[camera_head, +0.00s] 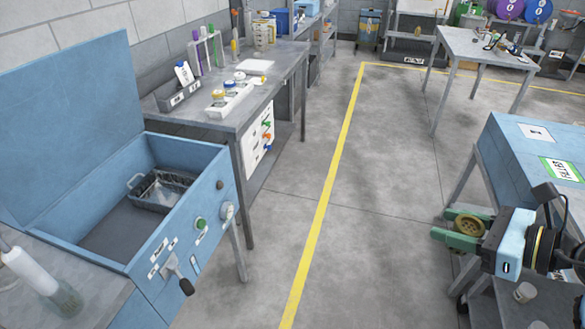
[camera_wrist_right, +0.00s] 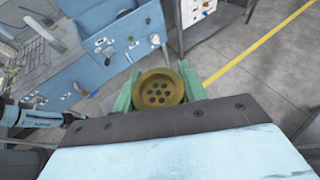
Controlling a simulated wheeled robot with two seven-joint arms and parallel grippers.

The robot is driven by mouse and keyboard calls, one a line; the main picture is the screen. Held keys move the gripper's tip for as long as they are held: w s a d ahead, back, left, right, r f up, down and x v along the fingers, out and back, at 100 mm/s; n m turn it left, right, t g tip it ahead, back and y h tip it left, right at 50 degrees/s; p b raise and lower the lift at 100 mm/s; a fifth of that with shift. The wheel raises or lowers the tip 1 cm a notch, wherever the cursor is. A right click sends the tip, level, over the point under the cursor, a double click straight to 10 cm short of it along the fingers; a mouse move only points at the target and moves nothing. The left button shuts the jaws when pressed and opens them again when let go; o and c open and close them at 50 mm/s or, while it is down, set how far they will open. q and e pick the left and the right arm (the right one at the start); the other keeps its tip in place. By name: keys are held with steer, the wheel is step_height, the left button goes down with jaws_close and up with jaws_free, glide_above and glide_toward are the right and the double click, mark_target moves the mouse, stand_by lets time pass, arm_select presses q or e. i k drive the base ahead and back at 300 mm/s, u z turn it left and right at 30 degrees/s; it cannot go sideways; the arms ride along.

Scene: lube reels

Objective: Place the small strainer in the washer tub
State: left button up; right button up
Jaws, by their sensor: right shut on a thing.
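The small strainer (camera_head: 468,225) is a round brass-coloured cup with holes in its base. My right gripper (camera_head: 447,224) is shut on it, with green fingers on either side, in the air at the right of the head view. In the right wrist view the strainer (camera_wrist_right: 158,88) sits between the fingers with its holes facing the camera. The blue washer tub (camera_head: 222,196) stands at the left with its lid up, well apart from the strainer. A wire basket (camera_head: 148,205) lies inside it. Part of what looks like my left arm (camera_wrist_right: 38,115) shows in the right wrist view; its fingers are unclear.
A grey workbench (camera_head: 205,122) with jars and a tube rack stands behind the tub. A blue cabinet (camera_head: 510,150) is at the right, and a table (camera_head: 480,45) at the back. The floor between, with a yellow line (camera_head: 322,208), is clear. A lever sticks out from the tub's front.

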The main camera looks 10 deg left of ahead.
mark_target(123, 252)
steer(key=i, duration=2.15)
steer(key=u, duration=4.45)
steer(key=i, duration=0.5)
steer(key=z, duration=0.05)
